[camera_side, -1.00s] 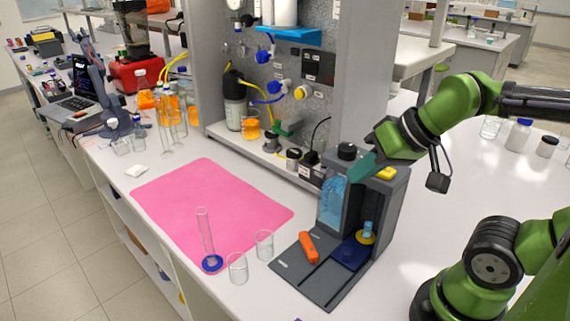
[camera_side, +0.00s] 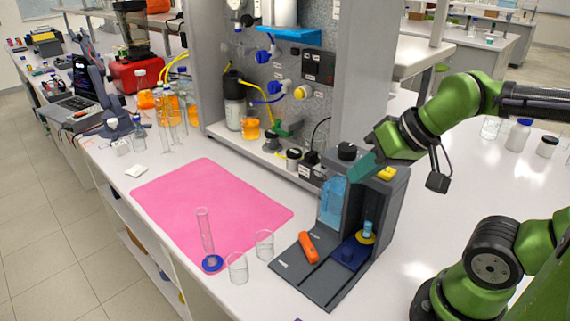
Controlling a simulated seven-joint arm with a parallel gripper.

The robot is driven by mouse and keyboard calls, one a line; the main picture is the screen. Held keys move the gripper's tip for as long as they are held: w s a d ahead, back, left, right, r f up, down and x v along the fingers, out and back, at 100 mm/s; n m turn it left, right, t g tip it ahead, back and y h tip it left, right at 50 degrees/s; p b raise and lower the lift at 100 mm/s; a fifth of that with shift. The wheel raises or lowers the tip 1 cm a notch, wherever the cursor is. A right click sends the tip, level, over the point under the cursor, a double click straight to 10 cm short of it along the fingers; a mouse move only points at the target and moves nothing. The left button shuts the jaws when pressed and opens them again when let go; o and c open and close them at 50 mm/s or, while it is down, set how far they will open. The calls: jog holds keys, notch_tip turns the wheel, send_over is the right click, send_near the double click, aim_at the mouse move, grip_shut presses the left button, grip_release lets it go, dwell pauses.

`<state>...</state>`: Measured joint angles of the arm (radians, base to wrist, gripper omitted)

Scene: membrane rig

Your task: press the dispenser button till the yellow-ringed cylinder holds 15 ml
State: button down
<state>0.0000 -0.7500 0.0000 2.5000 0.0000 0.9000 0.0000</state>
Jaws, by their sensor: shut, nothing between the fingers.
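The dark grey dispenser (camera_side: 384,222) stands on the bench at right of centre, with a clear bottle of blue liquid (camera_side: 332,200) on its left side. A yellow part (camera_side: 387,173), which looks like the button, shows on its top. The yellow-ringed cylinder (camera_side: 366,238) stands upright in the dispenser's bay on a dark blue pad. Blue shows in it, but the level is too small to read. My gripper (camera_side: 361,170) is shut and empty, its teal fingers angled down at the dispenser's top, just left of the yellow part. I cannot tell whether it touches.
A blue-ringed cylinder (camera_side: 206,235) stands at the pink mat's (camera_side: 205,195) front edge. Two empty glass beakers, one left (camera_side: 237,269) and one right (camera_side: 264,246), stand beside it. An orange tool (camera_side: 308,247) lies on the dispenser's base plate. A grey panel rig (camera_side: 355,75) rises behind.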

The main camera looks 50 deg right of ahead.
aim_at(391, 170)
jog(key=d+m, duration=0.1)
jog(key=d, duration=0.1)
jog(key=d+m, duration=0.2)
jog(key=d+m+h, duration=0.1)
jog(key=d, duration=0.1)
jog(key=shift+w+d+r, duration=0.3)
jog(key=shift+w+r, duration=0.1)
jog(key=d+m, duration=0.1)
jog(key=d+r+m, duration=0.1)
jog(key=m, duration=0.1)
jog(key=s+d+r+m+g+y, duration=0.1)
jog(key=d+m, duration=0.1)
jog(key=shift+r, duration=0.1)
notch_tip(391, 170, up, 6)
jog(key=s+a+m+y, duration=0.1)
jog(key=m+y, duration=0.3)
jog(key=m, duration=0.1)
jog(key=shift+s+a+r+m+t, duration=0.2)
jog(key=shift+m+t, duration=0.1)
jog(key=shift+m, duration=0.1)
jog(key=shift+f, duration=0.1)
jog(key=shift+f, duration=4.35)
jog(key=shift+f, duration=0.15)
